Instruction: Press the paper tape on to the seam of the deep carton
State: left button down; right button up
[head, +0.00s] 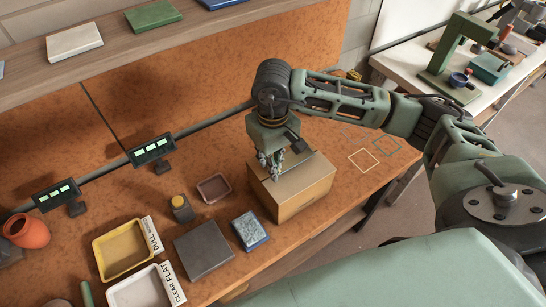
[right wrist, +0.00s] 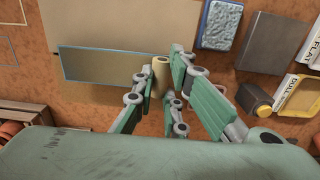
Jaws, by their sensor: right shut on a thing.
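The deep carton (head: 305,192) is a tan box standing on the orange bench, right of the bench's middle. Its top also shows in the right wrist view (right wrist: 110,18). My right gripper (head: 272,172) points down over the carton's left part. In the right wrist view, my right gripper (right wrist: 163,85) is shut on a small cream roll (right wrist: 160,70), which looks like the paper tape. The roll is close to the carton; whether it touches is unclear. I cannot make out the seam, and the fingers hide part of the roll. My left gripper is not in view.
Left of the carton are a blue-grey sponge-like block (head: 249,229), a dark grey block (head: 204,250), a small maroon dish (head: 214,188) and a yellow-capped jar (head: 181,208). Yellow (head: 102,262) and white trays lie further left. Outlined bench squares (head: 363,160) right of the carton are empty.

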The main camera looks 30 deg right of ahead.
jog(key=shift+s+f, duration=0.15)
jog(key=shift+f, duration=0.2)
jog(key=shift+s, duration=0.2)
jog(key=shift+w, duration=0.2)
jog(key=shift+s+f+b, duration=0.1)
jog(key=shift+f+b, duration=0.6)
jog(key=shift+b, duration=0.2)
dwell(0.4)
jog(key=o, duration=0.8)
